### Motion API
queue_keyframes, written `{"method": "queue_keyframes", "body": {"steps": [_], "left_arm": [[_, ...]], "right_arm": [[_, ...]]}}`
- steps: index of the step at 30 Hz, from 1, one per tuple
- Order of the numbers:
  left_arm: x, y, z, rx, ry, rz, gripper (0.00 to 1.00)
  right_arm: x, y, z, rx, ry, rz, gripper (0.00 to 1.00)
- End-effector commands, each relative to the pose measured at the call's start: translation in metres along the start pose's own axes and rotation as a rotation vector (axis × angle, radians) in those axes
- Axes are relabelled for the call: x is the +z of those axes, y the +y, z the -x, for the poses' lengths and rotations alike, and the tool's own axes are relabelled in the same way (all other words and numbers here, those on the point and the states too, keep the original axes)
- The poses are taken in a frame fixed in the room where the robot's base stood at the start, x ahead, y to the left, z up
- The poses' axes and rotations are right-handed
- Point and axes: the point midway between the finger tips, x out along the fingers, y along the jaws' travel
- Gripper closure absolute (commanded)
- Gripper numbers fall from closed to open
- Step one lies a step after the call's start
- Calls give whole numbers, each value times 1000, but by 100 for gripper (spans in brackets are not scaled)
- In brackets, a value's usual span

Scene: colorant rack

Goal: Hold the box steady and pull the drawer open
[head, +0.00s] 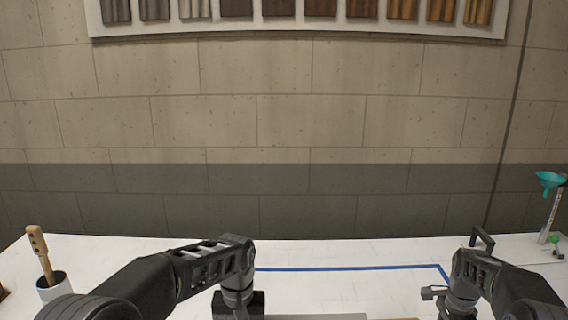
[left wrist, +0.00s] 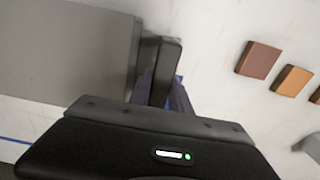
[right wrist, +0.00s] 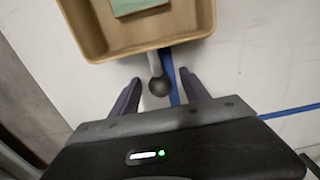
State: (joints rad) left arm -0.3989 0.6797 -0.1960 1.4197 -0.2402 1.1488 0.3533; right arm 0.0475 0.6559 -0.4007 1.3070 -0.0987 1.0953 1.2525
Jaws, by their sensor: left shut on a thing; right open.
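The grey box (left wrist: 65,50) fills the upper left of the left wrist view, and a thin strip of it shows at the bottom of the head view (head: 315,317). My left gripper (left wrist: 160,88) is shut on a black upright part (left wrist: 166,70) at the box's side. The wooden drawer (right wrist: 150,48) is at the top of the right wrist view, at least partly out, with a green thing (right wrist: 135,5) inside. A dark round knob (right wrist: 160,86) on a grey stem juts from its front. My right gripper (right wrist: 160,92) is open, its fingers apart on either side of the knob.
Blue tape lines (head: 350,268) mark the white table. A white cup with a wooden-handled tool (head: 42,255) stands at left, a teal funnel (head: 550,180) on a stand at right. Brown and orange blocks (left wrist: 258,60) lie beyond the left gripper.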

Motion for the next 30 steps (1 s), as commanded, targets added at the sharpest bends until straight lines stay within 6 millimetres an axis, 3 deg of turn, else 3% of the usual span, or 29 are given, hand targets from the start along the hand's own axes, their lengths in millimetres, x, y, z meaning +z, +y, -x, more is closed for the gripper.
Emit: {"method": "queue_keyframes", "body": {"steps": [8,21,30], "left_arm": [[0,2,0,3,0,-2,100],[0,2,0,3,0,-3,100],[0,2,0,3,0,-3,100]], "right_arm": [[0,-1,28,-4,0,0,46],[0,-1,109,-3,1,0,46],[0,0,120,0,1,0,46]]}}
